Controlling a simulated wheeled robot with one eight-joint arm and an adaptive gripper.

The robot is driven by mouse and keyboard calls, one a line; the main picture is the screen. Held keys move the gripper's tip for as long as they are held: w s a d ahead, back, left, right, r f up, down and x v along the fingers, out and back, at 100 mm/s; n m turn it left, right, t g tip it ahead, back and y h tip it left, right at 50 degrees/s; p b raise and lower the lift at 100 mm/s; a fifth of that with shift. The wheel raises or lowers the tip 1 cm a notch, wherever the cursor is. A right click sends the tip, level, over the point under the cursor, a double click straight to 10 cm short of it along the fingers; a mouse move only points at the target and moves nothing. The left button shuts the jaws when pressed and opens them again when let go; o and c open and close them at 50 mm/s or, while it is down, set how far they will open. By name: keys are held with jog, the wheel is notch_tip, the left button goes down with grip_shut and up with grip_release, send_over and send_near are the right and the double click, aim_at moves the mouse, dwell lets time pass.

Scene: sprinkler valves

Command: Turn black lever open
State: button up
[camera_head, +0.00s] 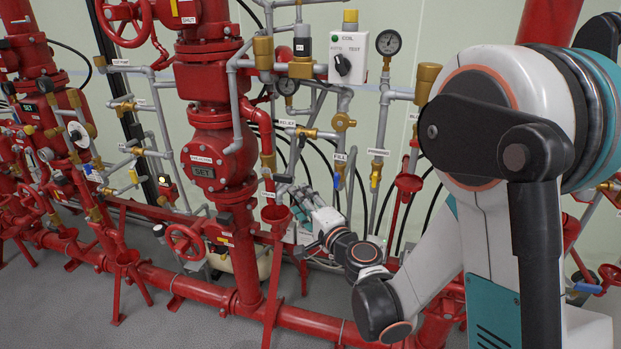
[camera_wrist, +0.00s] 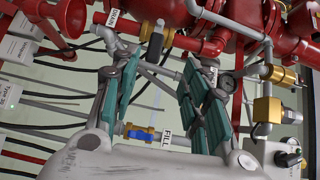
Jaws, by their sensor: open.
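The black lever (camera_wrist: 155,46) sits on a brass valve near the DRAIN label, at the top centre of the wrist view. It shows small in the head view (camera_head: 284,178), beside the red vertical pipe. My gripper (camera_wrist: 161,62) is open, its teal fingers spread on either side of the picture. The lever appears in the gap between the fingertips, beyond them. I cannot tell whether a finger touches it. In the head view my gripper (camera_head: 298,193) is low in the centre, reaching left towards the lever.
A blue-handled valve (camera_wrist: 140,134) by the FILL label lies close to the fingers. A red drain funnel (camera_head: 276,214) stands below the lever. Red pipes, grey pipes and black hoses crowd the wall. The control box (camera_head: 347,58) is above.

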aim_at(287, 181)
jog(key=shift+m, duration=0.4)
jog(key=b+x, duration=0.1)
jog(key=x, duration=0.3)
jog(key=d+b+x, duration=0.1)
jog(key=x, duration=0.4)
jog(key=b+x, duration=0.1)
jog(key=x, duration=0.3)
jog(key=shift+w+d+f, duration=0.15)
jog(key=shift+w+f, duration=0.15)
jog(key=shift+w, duration=0.35)
grip_shut()
